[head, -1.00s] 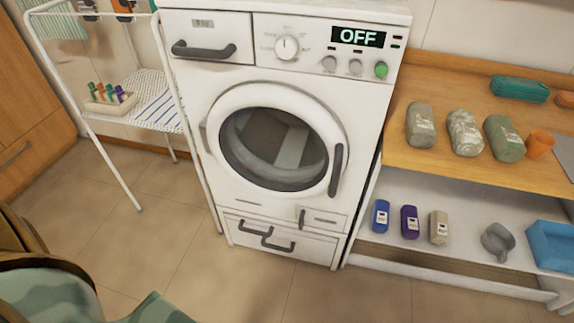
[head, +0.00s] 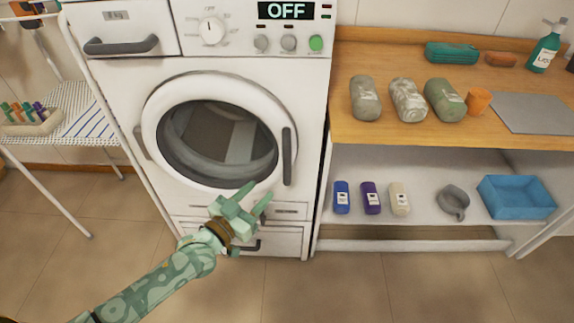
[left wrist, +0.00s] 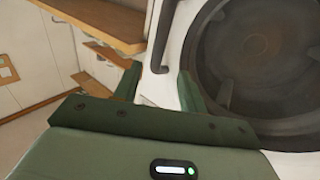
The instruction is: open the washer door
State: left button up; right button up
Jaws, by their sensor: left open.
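The white washer (head: 130,125) faces me with its round door (head: 159,97) shut; its display reads OFF. The dark vertical door handle (head: 288,155) is on the right side of the door ring. My left gripper (head: 259,193) is open and empty in front of the lower right part of the door, below and left of the handle in the head view. In the left wrist view the handle (left wrist: 163,38) appears between the directions of the two open fingers (left wrist: 159,78), beyond their tips. The dark door glass (left wrist: 265,55) fills the right side there. My right gripper is not in view.
A wooden shelf unit (head: 400,130) stands to the right, with rolled towels on top and bottles, a grey cup and a blue bin (head: 515,198) below. A white wire cart (head: 75,120) stands at the left. The floor in front is clear.

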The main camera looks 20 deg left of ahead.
aim_at(284, 168)
pick_arm(q)
jog(key=b+x, duration=0.1)
jog(key=x, duration=0.5)
jog(key=b+x, duration=0.2)
jog(key=x, duration=0.3)
jog(key=shift+w+f, duration=0.25)
jog(key=shift+w, duration=0.1)
jog(key=shift+w+d+r+b, duration=0.15)
jog(key=shift+w+d+b, duration=0.15)
jog(key=shift+w, duration=0.3)
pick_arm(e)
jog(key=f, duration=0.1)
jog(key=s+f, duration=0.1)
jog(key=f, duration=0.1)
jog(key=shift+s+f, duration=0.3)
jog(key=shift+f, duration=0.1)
pick_arm(q)
jog(key=shift+s, duration=0.1)
grip_shut()
